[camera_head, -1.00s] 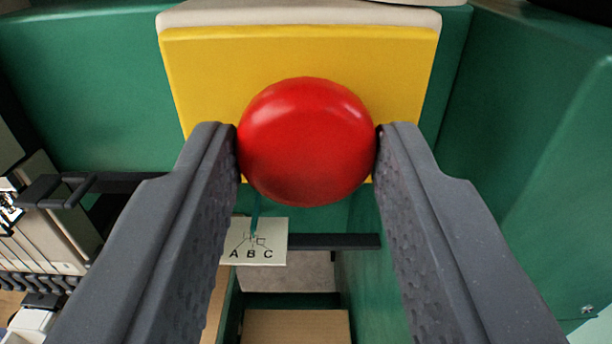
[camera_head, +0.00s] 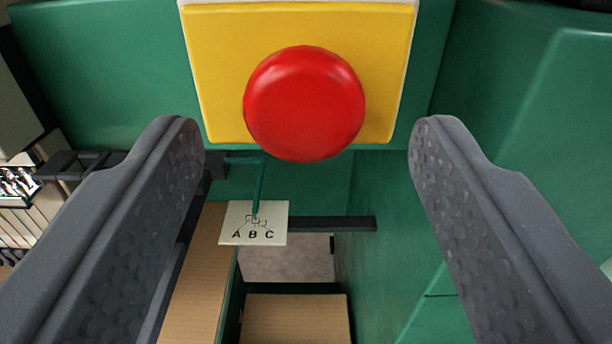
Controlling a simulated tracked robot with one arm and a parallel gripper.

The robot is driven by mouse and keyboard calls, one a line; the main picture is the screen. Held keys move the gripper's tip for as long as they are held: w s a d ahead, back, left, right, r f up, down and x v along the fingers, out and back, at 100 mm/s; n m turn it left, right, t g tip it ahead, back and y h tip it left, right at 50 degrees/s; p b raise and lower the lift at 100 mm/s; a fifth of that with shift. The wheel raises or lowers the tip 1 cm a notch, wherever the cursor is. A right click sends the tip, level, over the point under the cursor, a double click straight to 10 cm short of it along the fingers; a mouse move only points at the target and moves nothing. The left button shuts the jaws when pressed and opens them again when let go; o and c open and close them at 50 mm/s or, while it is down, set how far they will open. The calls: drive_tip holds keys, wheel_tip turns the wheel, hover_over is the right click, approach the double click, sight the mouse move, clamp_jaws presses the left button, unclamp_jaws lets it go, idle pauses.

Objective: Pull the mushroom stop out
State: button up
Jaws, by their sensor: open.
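The red mushroom stop (camera_head: 304,104) is a round, glossy button on a yellow plate (camera_head: 215,85) in the upper middle of the camera view. My gripper (camera_head: 306,140) is open. Its two grey, dimpled fingers stand wide apart, one on each side and a little below the button. Clear gaps show between both fingers and the button, and nothing is held. The button's stem is hidden behind its head.
A green housing (camera_head: 90,75) surrounds the plate, with a green wall (camera_head: 530,120) at the right. A card marked A B C (camera_head: 254,223) hangs below the button, beside a dark horizontal bar (camera_head: 335,224). A tan panel (camera_head: 296,318) lies lower down.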

drive_tip(key=s+b, duration=0.2)
drive_tip(key=s, duration=1)
drive_tip(key=shift+s, duration=0.25)
drive_tip(key=shift+a, duration=0.1)
drive_tip(key=s+a+r+g+h+b, duration=0.1)
drive_tip(key=s+a+r+b, duration=0.15)
drive_tip(key=r, duration=0.45)
drive_tip(key=s+a+r+h+b, duration=0.1)
drive_tip(key=a+r+h, duration=0.15)
drive_tip(key=r, duration=0.55)
drive_tip(key=s+a+r+y+b, duration=0.1)
drive_tip(key=s+a+r, duration=0.4)
drive_tip(key=s+a, duration=0.2)
drive_tip(key=s+a+r+g+y+b, duration=0.1)
drive_tip(key=s+a+r+y+b, duration=0.1)
drive_tip(key=s+a+r, duration=0.4)
drive_tip(key=s+a, duration=0.2)
drive_tip(key=s, duration=0.1)
drive_tip(key=shift+s+r+g, duration=0.25)
drive_tip(key=shift+s+g, duration=0.05)
drive_tip(key=shift+s, duration=0.1)
drive_tip(key=shift+y, duration=0.25)
